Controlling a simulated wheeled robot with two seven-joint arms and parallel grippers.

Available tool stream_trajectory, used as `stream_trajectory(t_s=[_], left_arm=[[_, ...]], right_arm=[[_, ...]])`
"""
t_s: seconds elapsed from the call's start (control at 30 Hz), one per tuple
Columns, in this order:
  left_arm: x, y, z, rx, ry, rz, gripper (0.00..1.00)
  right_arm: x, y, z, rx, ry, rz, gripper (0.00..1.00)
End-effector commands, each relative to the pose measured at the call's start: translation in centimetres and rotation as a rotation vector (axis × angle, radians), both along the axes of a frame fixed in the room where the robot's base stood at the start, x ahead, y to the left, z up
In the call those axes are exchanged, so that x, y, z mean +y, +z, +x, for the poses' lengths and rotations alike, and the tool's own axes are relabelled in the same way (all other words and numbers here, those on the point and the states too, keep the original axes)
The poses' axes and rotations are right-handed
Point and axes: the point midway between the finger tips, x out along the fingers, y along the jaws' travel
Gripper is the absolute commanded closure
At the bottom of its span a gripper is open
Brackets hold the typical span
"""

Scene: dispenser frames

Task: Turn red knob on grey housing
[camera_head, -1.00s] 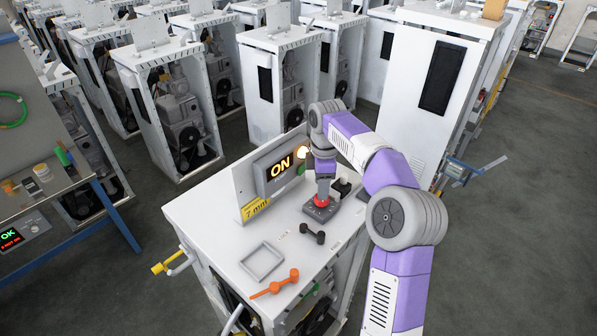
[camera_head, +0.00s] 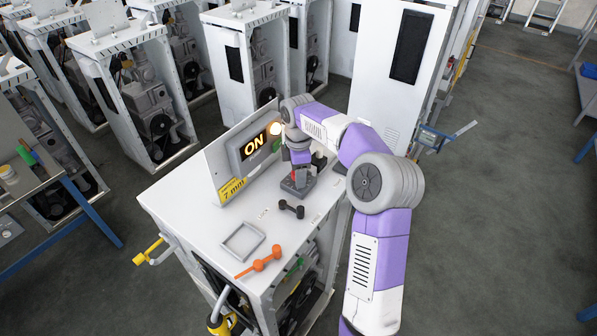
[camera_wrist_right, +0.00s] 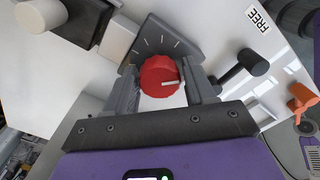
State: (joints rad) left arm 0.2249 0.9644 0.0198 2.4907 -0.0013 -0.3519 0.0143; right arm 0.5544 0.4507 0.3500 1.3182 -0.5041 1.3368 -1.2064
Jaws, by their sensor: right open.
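The red knob (camera_wrist_right: 160,76) sits on the grey housing (camera_wrist_right: 166,38), which carries pale tick marks. A white line on the knob points right in the right wrist view. My right gripper (camera_wrist_right: 165,88) is open, with one finger on each side of the knob. A small gap shows at the right finger; contact on the left is unclear. My left gripper is in neither view.
A lit "ON" display (camera_head: 255,145) stands behind the housing. A black dumbbell-shaped handle (camera_head: 291,209), a grey tray frame (camera_head: 243,241) and an orange handle (camera_head: 260,263) lie on the cabinet top (camera_head: 185,205). A tall white cabinet (camera_head: 377,80) stands behind; floor at right is open.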

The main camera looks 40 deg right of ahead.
Motion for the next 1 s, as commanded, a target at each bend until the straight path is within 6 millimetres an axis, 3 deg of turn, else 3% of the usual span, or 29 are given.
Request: stream_trajectory(t_s=[0.03,0.3,0.47,0.8,1.0], left_arm=[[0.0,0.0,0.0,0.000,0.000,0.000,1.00],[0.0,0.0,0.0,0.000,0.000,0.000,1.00],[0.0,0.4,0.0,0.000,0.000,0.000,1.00],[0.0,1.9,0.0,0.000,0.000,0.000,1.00],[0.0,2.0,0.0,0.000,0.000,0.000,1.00]], right_arm=[[0.0,0.0,0.0,0.000,0.000,0.000,0.46],[0.0,0.0,0.0,0.001,0.000,0.000,0.87],[0.0,0.1,0.0,0.001,-0.044,0.000,0.87],[0.0,0.2,0.0,0.001,-0.393,0.000,0.87],[0.0,0.1,0.0,0.000,-0.458,-0.001,0.87]])
